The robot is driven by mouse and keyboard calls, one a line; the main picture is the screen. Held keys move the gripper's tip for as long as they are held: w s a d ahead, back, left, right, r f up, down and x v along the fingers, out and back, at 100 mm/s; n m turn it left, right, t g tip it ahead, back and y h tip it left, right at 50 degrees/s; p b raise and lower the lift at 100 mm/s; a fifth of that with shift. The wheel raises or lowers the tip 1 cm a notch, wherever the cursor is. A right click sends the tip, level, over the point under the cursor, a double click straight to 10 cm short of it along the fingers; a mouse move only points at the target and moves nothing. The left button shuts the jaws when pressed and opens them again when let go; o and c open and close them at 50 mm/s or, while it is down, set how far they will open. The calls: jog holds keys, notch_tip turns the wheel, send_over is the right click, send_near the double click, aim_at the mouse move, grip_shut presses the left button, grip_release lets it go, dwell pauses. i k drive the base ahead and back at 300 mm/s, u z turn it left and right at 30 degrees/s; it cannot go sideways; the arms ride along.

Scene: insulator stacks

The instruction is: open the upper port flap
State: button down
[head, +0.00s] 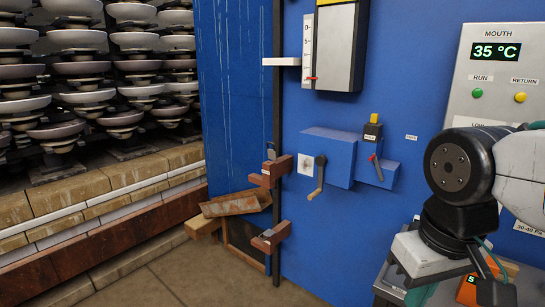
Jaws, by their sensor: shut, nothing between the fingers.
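Two reddish-brown blocks with small grey-blue pieces stick out one above the other at the dark vertical edge of the blue wall. The upper block (271,171) is level with a white square plate, and the lower block (270,238) is nearer the floor. I cannot tell for certain which part is the upper port flap, or whether any flap is open. My arm (459,168) is at the right, in front of the blue wall and well apart from both blocks. My gripper's fingers cannot be made out.
A blue box (328,155) with a crank handle (317,178) juts from the wall. A control panel (508,75) reads 35 °C. A cart with a grey block stands below my arm. Insulator stacks (88,97) fill the left. Floor is clear at front left.

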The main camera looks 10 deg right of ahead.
aim_at(271, 152)
jog(key=z, duration=0.15)
jog(key=k, duration=0.45)
jog(key=u, duration=1.3)
jog(key=i, duration=1.3)
jog(key=z, duration=0.85)
jog(key=i, duration=0.7)
jog(key=z, duration=0.75)
